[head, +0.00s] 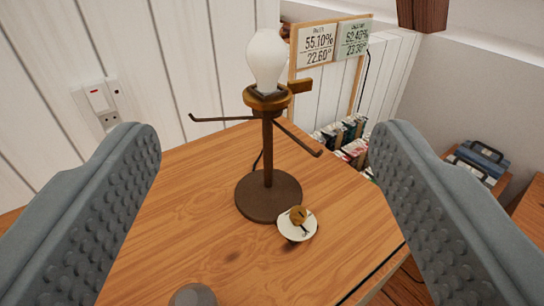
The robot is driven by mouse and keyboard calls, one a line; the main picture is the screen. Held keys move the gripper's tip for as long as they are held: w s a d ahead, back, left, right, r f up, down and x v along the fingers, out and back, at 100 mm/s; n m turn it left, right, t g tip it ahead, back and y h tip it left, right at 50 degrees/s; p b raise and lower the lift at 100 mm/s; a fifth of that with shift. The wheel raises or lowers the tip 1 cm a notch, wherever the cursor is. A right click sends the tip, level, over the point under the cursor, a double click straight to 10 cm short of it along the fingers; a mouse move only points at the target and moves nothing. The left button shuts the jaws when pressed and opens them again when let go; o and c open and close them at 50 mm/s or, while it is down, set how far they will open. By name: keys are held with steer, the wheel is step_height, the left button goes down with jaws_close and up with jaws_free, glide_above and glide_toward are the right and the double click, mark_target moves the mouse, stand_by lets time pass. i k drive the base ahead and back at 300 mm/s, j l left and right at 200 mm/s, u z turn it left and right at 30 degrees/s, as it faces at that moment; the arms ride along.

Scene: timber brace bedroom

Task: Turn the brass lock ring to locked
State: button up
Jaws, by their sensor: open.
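A lamp stands on a wooden table (180,235). Its brass lock ring (266,99) is the collar below a white bulb (266,62). A short brass tab (300,86) sticks out to the right from the collar. The brown post (267,150) carries thin arms to left and right and rises from a round base (268,197). My gripper (268,135) is open and empty. Its grey fingers stand wide apart on either side of the lamp, nearer the camera, and touch nothing. I cannot read any lock marking on the ring.
A grey round object (194,295) shows at the bottom edge. A framed board with numbers (330,45) is behind. A wall socket (102,105) is at left.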

mark_target(295, 87)
steer(key=i+l+u, duration=0.1)
steer(key=l+u, duration=0.25)
steer(key=l, duration=0.35)
steer(key=l+u, duration=0.4)
steer(key=l, duration=0.35)
steer(key=l+u, duration=0.35)
steer(key=l, duration=0.4)
